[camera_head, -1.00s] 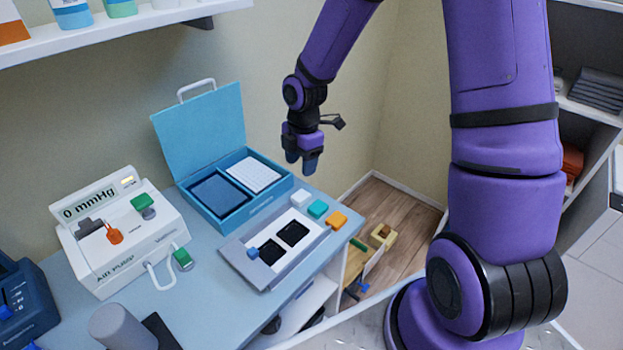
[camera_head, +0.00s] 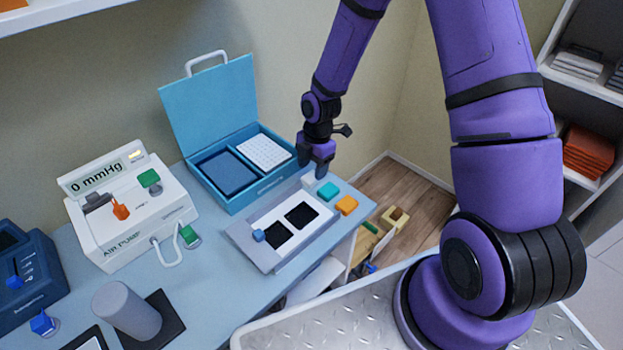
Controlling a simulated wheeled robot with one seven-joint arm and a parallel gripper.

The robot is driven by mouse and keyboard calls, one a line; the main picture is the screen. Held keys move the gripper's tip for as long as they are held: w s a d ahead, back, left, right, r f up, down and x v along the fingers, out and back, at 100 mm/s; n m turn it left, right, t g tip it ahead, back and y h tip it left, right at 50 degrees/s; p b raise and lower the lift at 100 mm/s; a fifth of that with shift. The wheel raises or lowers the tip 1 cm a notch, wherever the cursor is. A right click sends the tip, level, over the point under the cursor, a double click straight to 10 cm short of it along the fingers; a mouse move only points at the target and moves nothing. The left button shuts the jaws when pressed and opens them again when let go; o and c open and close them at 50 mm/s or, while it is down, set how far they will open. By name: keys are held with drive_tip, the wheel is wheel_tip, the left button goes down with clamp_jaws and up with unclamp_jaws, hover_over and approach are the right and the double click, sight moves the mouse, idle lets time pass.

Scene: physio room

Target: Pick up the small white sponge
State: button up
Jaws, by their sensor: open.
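The small white sponge (camera_head: 308,182) is a small white block at the right back of the grey tray (camera_head: 240,236) on the table. It sits beside a teal block (camera_head: 328,191) and an orange block (camera_head: 346,205). My gripper (camera_head: 317,170) points down just above the white sponge and slightly to its right in the picture. It is open and holds nothing. Its fingers overlap the sponge's upper edge in the picture, and I cannot tell whether they touch it.
An open blue case (camera_head: 232,204) stands left of my gripper, its lid (camera_head: 210,105) raised. A white air pump (camera_head: 130,225) and a grey cylinder (camera_head: 128,310) stand further left. A shelf (camera_head: 60,15) hangs above. The wooden floor (camera_head: 400,190) shows at right.

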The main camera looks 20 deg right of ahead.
sight(311, 177)
drive_tip(key=shift+a+f, duration=0.15)
drive_tip(key=shift+f, duration=1.45)
drive_tip(key=c, duration=0.7)
drive_tip(key=shift+r, duration=0.15)
wheel_tip(311, 177, up, 10)
drive_tip(key=shift+f, duration=0.15)
